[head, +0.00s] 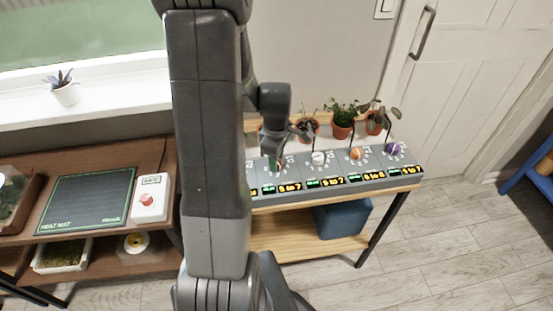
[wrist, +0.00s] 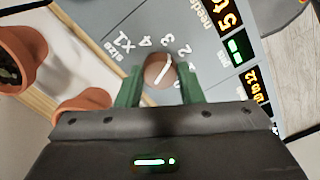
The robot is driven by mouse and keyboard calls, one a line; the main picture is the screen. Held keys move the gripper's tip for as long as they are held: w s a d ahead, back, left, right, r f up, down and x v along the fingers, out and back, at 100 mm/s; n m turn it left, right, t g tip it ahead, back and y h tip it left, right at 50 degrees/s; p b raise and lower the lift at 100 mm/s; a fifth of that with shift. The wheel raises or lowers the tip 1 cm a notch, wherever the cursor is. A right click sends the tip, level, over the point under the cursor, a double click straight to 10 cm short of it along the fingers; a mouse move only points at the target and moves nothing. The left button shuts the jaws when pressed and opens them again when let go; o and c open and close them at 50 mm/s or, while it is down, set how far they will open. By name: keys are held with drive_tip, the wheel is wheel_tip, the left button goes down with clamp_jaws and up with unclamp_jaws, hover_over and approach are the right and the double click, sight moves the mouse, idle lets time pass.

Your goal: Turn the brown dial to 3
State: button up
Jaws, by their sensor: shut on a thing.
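The brown dial (wrist: 157,71) with a white pointer line sits on the grey panel (wrist: 195,20) in the wrist view. The two green fingers of my gripper (wrist: 158,88) are on either side of it, shut on it. The pointer line slants up and right, toward the gap between the printed 3 and 2, seemingly closer to the 2. Part of the dial's scale is hidden behind the right finger. In the head view my gripper (head: 275,163) is down at the left part of the panel (head: 336,169), and the brown dial is mostly hidden there.
White (head: 318,158), orange (head: 356,154) and purple (head: 393,148) dials stand along the panel to the right. Potted plants (head: 343,130) line the back. A heat mat (head: 88,199) and a white box with a red knob (head: 150,198) lie on the left shelf.

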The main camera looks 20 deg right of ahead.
drive_tip(key=shift+n, duration=1.5)
drive_tip(key=o, duration=1)
drive_tip(key=shift+r, duration=0.15)
wheel_tip(320, 180, up, 14)
drive_tip(key=shift+f, duration=0.2)
drive_tip(key=shift+f, duration=0.1)
